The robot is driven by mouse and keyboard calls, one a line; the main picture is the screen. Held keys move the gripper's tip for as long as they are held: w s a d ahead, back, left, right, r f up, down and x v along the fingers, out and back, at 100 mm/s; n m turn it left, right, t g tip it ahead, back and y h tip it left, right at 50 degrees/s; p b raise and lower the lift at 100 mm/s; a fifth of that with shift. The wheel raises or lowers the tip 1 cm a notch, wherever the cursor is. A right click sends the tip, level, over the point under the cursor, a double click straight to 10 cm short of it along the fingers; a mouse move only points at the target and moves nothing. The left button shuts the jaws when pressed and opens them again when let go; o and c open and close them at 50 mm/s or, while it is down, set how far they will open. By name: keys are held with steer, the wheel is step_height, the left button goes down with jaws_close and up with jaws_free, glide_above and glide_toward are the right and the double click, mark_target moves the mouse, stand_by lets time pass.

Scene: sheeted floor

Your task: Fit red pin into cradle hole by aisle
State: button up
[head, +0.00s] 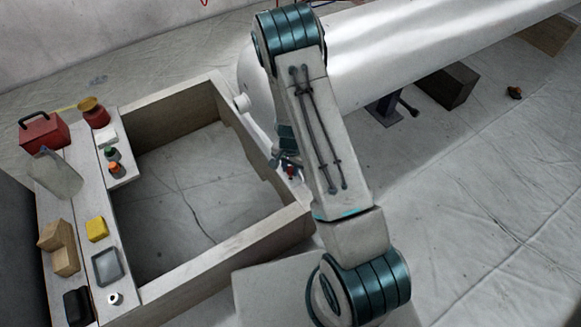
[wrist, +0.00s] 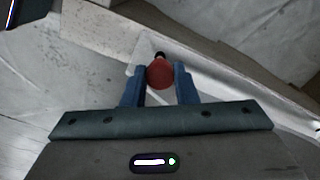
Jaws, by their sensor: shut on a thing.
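My gripper (wrist: 160,70) is shut on the red pin (wrist: 160,74), whose round red end shows between the two blue fingers in the wrist view. A small dark spot (wrist: 160,54) shows just beyond the pin; I cannot tell whether it is a hole or part of the pin. A pale ledge lies under the fingers. In the head view my gripper (head: 289,165) is at the right side of the pale wooden cradle frame (head: 225,250), partly hidden by my arm. Whether the pin touches the cradle, and the hole itself, cannot be made out.
A large white cylindrical body (head: 400,45) lies behind my arm. The left ledge holds a red toolbox (head: 44,132), a yellow block (head: 97,229), a grey tray (head: 107,266) and other small things. A dark box (head: 447,85) stands at right. The right-hand floor is mostly clear.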

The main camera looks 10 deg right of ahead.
steer(key=shift+f+b, duration=1.2)
steer(key=shift+f, duration=0.35)
steer(key=o, duration=1.1)
steer(key=shift+r, duration=0.1)
step_height(320, 180, up, 14)
steer(key=p, duration=0.5)
